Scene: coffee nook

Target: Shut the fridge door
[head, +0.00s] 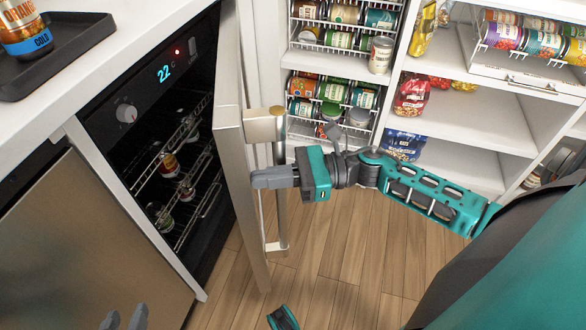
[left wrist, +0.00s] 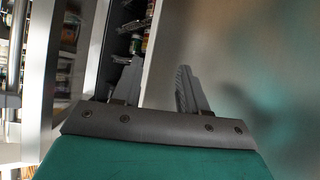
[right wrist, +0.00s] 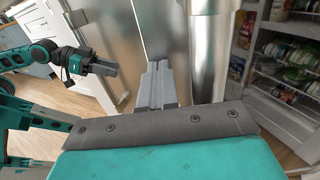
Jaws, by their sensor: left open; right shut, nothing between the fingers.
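The fridge door (head: 235,130) stands open and shows nearly edge-on in the head view, right of the dark fridge interior (head: 185,150). Its metal bar handle (head: 276,248) is on the side facing right. My right gripper (head: 258,178) is shut and empty, its fingertips at the handle. In the right wrist view the shut fingers (right wrist: 157,85) point at the door's metal face (right wrist: 160,25), beside the handle bar (right wrist: 208,60). I cannot tell whether they touch. My left gripper (head: 124,318) is open and empty, low in front of the steel cabinet front; its fingers (left wrist: 155,88) show apart.
The fridge holds several cans and jars on wire racks (head: 185,190). A white counter (head: 70,65) above carries a black tray (head: 60,55) with an orange bottle (head: 24,30). Open pantry shelves (head: 450,110) with cans and bags stand behind my right arm. Wooden floor (head: 330,260) is clear.

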